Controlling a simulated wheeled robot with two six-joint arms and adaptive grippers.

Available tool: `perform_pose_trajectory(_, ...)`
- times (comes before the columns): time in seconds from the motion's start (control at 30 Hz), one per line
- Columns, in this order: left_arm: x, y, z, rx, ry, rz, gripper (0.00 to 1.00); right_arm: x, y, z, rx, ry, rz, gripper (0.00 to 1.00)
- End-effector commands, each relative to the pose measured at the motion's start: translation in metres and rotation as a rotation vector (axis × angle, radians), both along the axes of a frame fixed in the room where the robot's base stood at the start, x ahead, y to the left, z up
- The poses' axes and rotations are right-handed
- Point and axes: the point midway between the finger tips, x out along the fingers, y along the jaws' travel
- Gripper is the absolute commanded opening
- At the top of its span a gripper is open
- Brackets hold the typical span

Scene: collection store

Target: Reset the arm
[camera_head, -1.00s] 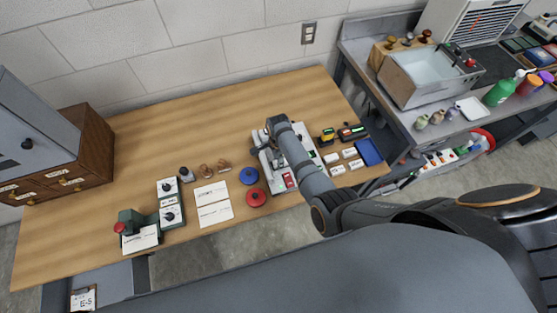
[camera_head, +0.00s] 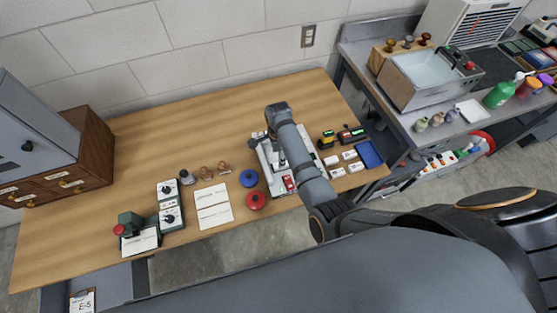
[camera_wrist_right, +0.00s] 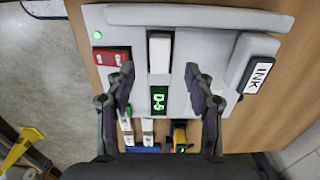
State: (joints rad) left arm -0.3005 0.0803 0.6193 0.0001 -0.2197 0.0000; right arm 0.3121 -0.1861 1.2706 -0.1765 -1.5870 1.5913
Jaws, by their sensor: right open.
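My right gripper (camera_head: 278,108) is over the light grey machine (camera_head: 265,153) on the wooden table. In the wrist view the right gripper (camera_wrist_right: 158,76) is open, with nothing between its fingertips. Below it the grey machine (camera_wrist_right: 205,102) shows a green "D-5" display (camera_wrist_right: 159,99), a white block (camera_wrist_right: 160,53), a red label (camera_wrist_right: 111,57) and a black part marked INK (camera_wrist_right: 260,75). In the head view my right forearm hides part of the machine. My left gripper is not in view.
The table's back middle (camera_head: 200,125) is clear.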

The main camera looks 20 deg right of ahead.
Motion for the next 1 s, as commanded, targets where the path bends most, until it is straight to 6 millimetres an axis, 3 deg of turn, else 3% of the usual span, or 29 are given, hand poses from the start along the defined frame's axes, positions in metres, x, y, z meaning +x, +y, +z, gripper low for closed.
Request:
perform_pose_trajectory(0.17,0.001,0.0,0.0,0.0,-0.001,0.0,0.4,0.0,0.0,0.011,-0.001,0.0,0.0,0.54)
perform_pose_trajectory(0.77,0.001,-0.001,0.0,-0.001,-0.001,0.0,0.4,0.0,0.0,0.011,-0.001,0.0,0.001,0.54)
perform_pose_trajectory(0.87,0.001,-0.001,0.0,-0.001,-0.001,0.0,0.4,-0.01,-0.011,0.008,-0.005,-0.011,0.057,0.54)
perform_pose_trajectory(1.0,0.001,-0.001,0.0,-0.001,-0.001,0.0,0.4,-0.054,-0.053,0.008,-0.045,-0.07,0.354,0.54)
